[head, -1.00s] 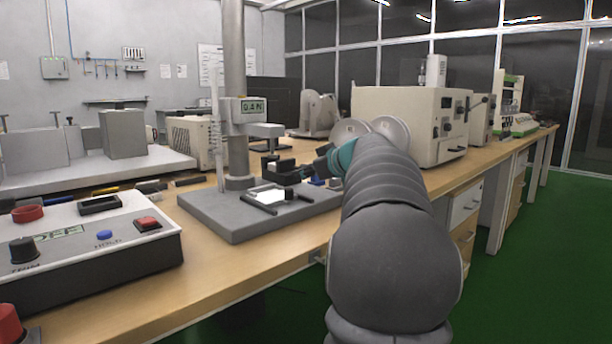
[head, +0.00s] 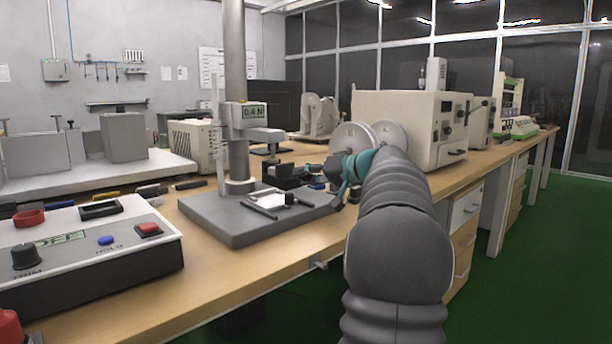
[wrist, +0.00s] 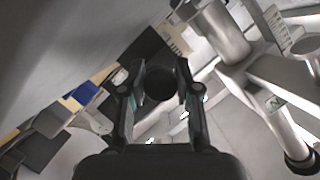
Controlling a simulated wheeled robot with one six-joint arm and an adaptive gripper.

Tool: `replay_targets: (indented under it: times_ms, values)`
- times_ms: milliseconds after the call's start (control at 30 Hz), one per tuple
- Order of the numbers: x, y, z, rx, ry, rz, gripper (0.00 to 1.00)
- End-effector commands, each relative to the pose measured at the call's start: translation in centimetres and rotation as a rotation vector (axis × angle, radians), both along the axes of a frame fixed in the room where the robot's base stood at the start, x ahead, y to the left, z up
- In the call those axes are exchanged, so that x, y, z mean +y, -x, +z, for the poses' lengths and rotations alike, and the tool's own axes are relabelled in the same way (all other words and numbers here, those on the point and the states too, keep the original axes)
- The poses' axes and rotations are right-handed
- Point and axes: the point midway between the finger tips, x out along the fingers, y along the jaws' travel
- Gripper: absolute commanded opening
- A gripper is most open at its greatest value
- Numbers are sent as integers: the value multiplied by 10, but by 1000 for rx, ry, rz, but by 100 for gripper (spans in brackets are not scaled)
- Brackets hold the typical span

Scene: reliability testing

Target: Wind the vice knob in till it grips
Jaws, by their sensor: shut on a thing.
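The dark vice (head: 284,180) sits above the grey base plate of a test stand in the head view, below the stand's head. In the wrist view, the round black knob (wrist: 159,84) lies between the two fingers of my gripper (wrist: 159,74), which is shut on it. My gripper reaches the vice from its right side in the head view, where its fingers are small and partly hidden by my wrist. The gap between the vice jaws, and whether they touch anything, cannot be made out.
The grey base plate (head: 226,224) carries a white piece and dark rods in front of the vice. The stand's column (head: 234,90) rises behind, with a display head (head: 244,114). A control box (head: 90,240) stands at the left. A beige machine (head: 405,118) and round discs are behind my wrist.

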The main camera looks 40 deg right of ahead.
Motion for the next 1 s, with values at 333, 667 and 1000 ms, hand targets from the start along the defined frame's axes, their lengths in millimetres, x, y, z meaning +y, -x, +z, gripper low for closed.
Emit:
replay_targets:
  times_ms: [333, 667, 1000]
  values:
    - [0, 0, 1, 12, -178, 0, 0]
    - [0, 0, 1, 15, -225, -1, 0]
    - [0, 0, 2, 15, -225, -1, 37]
